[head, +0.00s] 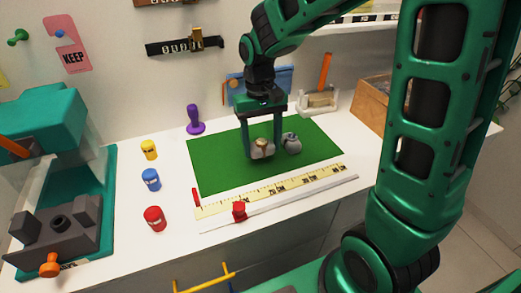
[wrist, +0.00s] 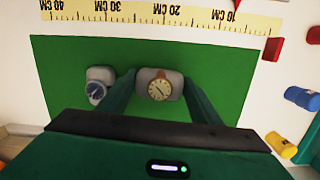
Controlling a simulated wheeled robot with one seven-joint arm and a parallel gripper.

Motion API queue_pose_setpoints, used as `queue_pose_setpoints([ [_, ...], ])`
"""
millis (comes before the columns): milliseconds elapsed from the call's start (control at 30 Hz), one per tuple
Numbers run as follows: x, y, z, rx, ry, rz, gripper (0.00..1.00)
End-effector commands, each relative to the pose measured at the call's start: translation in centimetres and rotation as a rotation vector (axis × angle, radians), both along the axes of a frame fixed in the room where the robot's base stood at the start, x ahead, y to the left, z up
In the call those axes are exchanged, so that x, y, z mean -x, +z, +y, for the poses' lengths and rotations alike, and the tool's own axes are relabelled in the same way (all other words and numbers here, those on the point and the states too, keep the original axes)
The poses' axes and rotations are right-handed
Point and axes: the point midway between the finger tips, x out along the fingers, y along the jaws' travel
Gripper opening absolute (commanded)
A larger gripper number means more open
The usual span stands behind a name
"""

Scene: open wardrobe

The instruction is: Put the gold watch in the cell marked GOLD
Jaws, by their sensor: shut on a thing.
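The gold watch (head: 262,145) has a cream dial and sits on a grey cushion. It also shows in the wrist view (wrist: 159,89). My gripper (head: 262,153) points down over the green mat (head: 213,165), its two fingers on either side of the cushion, shut on the watch with its cushion. I cannot tell whether the cushion touches the mat. A second watch (wrist: 96,92), with a blue dial on its own grey cushion, stands apart beside it and shows to the right in the head view (head: 291,143). No cell marked GOLD can be made out in either view.
A purple-handled object (head: 195,120) and wooden box (head: 372,102) stand behind. Mat left is clear.

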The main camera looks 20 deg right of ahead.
Motion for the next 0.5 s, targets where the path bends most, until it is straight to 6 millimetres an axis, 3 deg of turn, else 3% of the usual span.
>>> queue_pose_setpoints([
  [200, 0.1, -2.6, 0.0, 0.0, 0.001, 0.002, 0.35],
  [500, 0.0, -2.8, 0.1, 0.0, 0.001, 0.0, 0.35],
])
